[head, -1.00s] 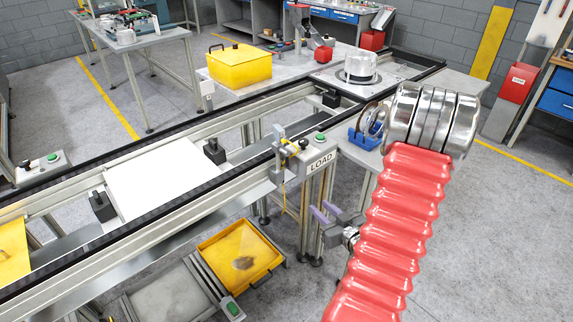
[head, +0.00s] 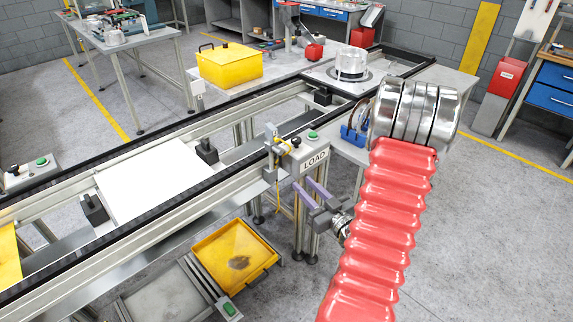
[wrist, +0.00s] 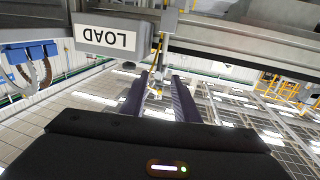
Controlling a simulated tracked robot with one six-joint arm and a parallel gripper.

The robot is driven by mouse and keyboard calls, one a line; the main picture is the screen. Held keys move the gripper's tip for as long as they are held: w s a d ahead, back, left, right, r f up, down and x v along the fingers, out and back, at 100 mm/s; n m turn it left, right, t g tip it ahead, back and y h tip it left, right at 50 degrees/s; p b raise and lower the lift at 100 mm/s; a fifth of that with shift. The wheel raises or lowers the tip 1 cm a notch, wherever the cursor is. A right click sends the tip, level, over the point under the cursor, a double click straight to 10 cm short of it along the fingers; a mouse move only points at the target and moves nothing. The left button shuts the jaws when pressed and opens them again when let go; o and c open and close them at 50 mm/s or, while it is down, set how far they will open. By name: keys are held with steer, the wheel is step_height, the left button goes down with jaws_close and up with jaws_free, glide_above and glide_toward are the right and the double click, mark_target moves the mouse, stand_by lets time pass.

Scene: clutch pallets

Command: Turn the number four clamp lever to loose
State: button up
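I cannot make out a number four clamp lever in either view. A grey station post with a LOAD label (head: 314,160) stands at the conveyor's near edge, with a green button and a small upright bracket (head: 273,148) beside it. My gripper (head: 306,186) is just below the LOAD label in the head view, with its two purple fingers apart and nothing between them. In the wrist view the gripper (wrist: 160,92) is also open, and the LOAD box (wrist: 110,36) appears upside down at upper left. Whether the fingers touch the post cannot be told.
A white plate (head: 155,180) lies on the conveyor between black blocks. A silver cylinder (head: 352,63) stands on a plate at the far end. A yellow box (head: 229,66) sits behind, and a yellow tray (head: 236,252) lies below.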

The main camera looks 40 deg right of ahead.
steer(key=w+d, duration=0.2)
steer(key=w, duration=1)
steer(key=shift+c, duration=0.3)
jaws_close()
